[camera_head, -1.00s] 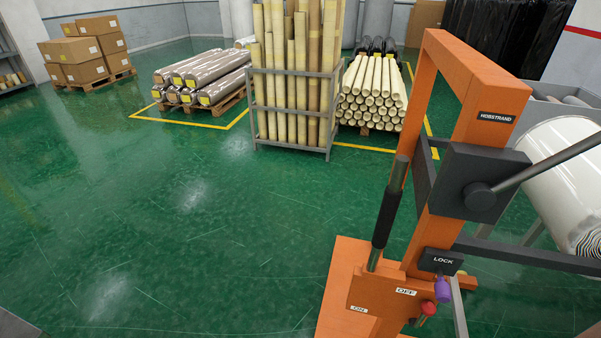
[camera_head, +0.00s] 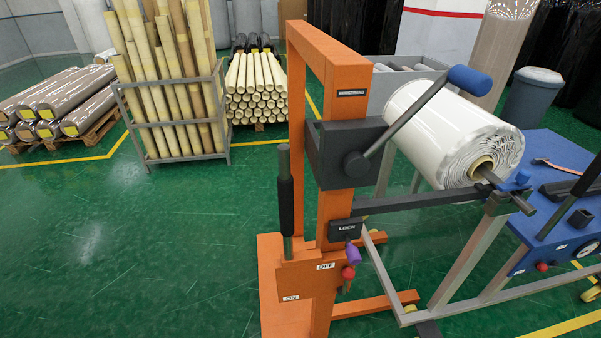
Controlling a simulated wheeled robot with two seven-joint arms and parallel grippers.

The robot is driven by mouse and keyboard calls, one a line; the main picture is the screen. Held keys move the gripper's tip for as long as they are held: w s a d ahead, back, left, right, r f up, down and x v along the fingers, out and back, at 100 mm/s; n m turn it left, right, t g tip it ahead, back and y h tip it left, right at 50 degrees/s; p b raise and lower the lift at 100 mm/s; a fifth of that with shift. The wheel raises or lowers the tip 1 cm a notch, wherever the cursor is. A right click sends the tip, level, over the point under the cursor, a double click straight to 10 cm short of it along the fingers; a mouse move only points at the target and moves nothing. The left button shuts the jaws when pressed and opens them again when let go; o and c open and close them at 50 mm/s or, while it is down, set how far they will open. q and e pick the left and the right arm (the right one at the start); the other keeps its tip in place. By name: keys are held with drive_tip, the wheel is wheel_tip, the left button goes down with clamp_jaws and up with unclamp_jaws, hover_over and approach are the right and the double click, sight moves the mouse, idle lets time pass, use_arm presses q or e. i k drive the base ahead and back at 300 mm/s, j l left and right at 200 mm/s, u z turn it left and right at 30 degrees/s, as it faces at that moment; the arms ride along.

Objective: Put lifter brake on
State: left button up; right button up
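The orange lifter (camera_head: 334,208) stands right of centre in the head view. Its black-gripped brake lever (camera_head: 285,195) stands upright at the lifter's left side, above a slot with an ON label (camera_head: 291,298) at lower left and an OFF label (camera_head: 325,266) at upper right. A black LOCK plate (camera_head: 345,229) is on the post, with a purple knob (camera_head: 353,254) and a red knob (camera_head: 348,272) below it. A long crank handle with a blue grip (camera_head: 469,80) slants up right from the dark box on the post. Neither of my grippers shows.
A wrapped white roll (camera_head: 437,128) rests right of the lifter, by a blue table (camera_head: 560,225) with tools. A grey rack of tall tubes (camera_head: 222,121) and pallets of rolls stand behind. The green floor (camera_head: 150,245) at left is clear.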

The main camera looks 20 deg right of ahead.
sight(347, 273)
drive_tip(key=z, duration=1.15)
